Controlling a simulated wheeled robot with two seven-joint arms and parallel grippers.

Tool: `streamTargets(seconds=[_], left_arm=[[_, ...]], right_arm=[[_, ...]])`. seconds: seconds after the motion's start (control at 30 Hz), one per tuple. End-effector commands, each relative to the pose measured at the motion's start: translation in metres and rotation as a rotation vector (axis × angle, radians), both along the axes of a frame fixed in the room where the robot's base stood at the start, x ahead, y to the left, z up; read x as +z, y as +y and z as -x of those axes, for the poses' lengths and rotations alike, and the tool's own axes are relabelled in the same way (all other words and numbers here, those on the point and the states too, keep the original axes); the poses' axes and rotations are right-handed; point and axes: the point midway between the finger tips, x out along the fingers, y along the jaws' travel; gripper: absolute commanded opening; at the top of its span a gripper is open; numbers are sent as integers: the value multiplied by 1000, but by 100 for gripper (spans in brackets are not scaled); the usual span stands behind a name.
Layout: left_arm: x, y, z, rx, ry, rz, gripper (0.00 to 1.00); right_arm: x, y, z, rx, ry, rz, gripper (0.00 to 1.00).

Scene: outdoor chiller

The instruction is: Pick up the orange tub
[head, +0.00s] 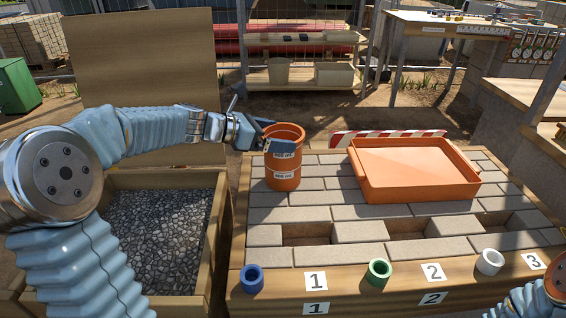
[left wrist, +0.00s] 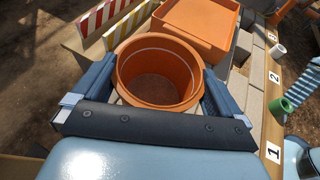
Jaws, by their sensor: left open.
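The orange tub (head: 283,172) stands upright on the grey paving bricks at the left of the table in the head view. It has a pale label on its side. My left gripper (head: 272,138) is at the tub's upper part, coming in from the left. In the left wrist view the open tub (left wrist: 160,72) lies between the two spread fingers of my left gripper (left wrist: 157,88), one finger at each side of the rim. I cannot tell whether the fingers touch it. The tub looks empty inside. Part of my right arm shows at the lower right; its gripper is out of view.
An orange tray (head: 415,190) sits right of the tub on the bricks. Blue (head: 252,278), green (head: 378,272) and white (head: 489,262) rings stand along the wooden front edge beside number labels. A red-and-white striped board (head: 390,136) is behind. A gravel-filled wooden box (head: 222,215) is left.

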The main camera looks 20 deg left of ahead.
Motion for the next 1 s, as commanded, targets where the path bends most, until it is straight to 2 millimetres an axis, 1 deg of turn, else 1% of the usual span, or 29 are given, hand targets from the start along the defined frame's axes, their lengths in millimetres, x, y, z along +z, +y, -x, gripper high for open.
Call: streamTargets(seconds=[0.03,0.07,0.4,0.43,0.77,0.87,1.0], left_arm=[[0,0,0,0,0,0,100],[0,0,0,0,0,0,95],[0,1,0,1,0,0,43],[0,1,0,1,0,0,39],[6,1,0,1,-5,1,39],[14,1,0,1,-6,1,39],[33,1,0,1,-8,-1,39]], right_arm=[[0,0,0,0,0,0,43],[0,0,0,0,0,0,43],[0,0,0,0,0,0,43],[0,0,0,0,0,0,43],[1,0,0,0,0,0,43],[3,0,0,0,0,0,43],[8,0,0,1,0,-1,43]])
